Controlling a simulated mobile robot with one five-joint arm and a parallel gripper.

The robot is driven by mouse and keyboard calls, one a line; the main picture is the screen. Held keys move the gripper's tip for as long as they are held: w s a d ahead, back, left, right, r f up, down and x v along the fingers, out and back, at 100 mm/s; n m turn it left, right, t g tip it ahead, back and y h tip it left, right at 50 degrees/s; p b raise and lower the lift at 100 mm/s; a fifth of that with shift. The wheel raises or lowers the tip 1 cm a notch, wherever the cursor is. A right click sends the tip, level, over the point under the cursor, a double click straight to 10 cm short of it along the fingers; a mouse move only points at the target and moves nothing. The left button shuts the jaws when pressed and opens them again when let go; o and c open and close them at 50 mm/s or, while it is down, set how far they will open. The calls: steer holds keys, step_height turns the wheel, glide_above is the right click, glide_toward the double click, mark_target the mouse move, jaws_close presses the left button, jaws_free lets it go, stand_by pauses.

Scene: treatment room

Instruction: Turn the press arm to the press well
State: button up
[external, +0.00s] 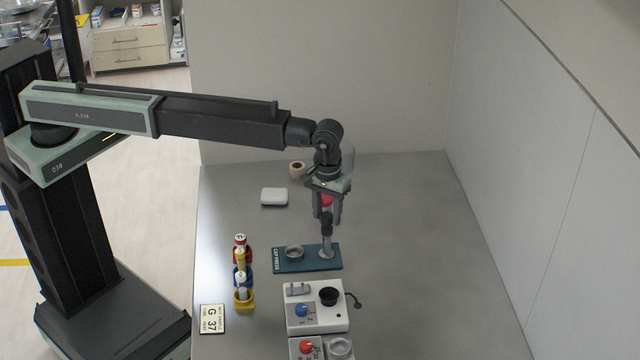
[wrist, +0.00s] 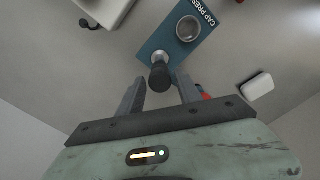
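The cap press has a teal base plate (external: 284,266) marked CAP PRESS; it also shows in the wrist view (wrist: 160,40). A round metal well (external: 293,252) sits on its left part, and in the wrist view the well (wrist: 188,28) looks empty. A metal post (external: 326,247) with a black knob (external: 326,228) stands at the plate's right end. My gripper (external: 328,218) points down over the post. In the wrist view the knob (wrist: 160,77) lies between my open fingertips (wrist: 159,76), with a gap on each side. The press arm's direction is hard to make out.
A white control box (external: 316,308) stands in front of the plate. Coloured vials (external: 240,262) stand to the left. A white case (external: 274,197) and a tape roll (external: 297,169) lie behind. The right side is clear.

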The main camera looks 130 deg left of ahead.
jaws_close()
stand_by(1.2)
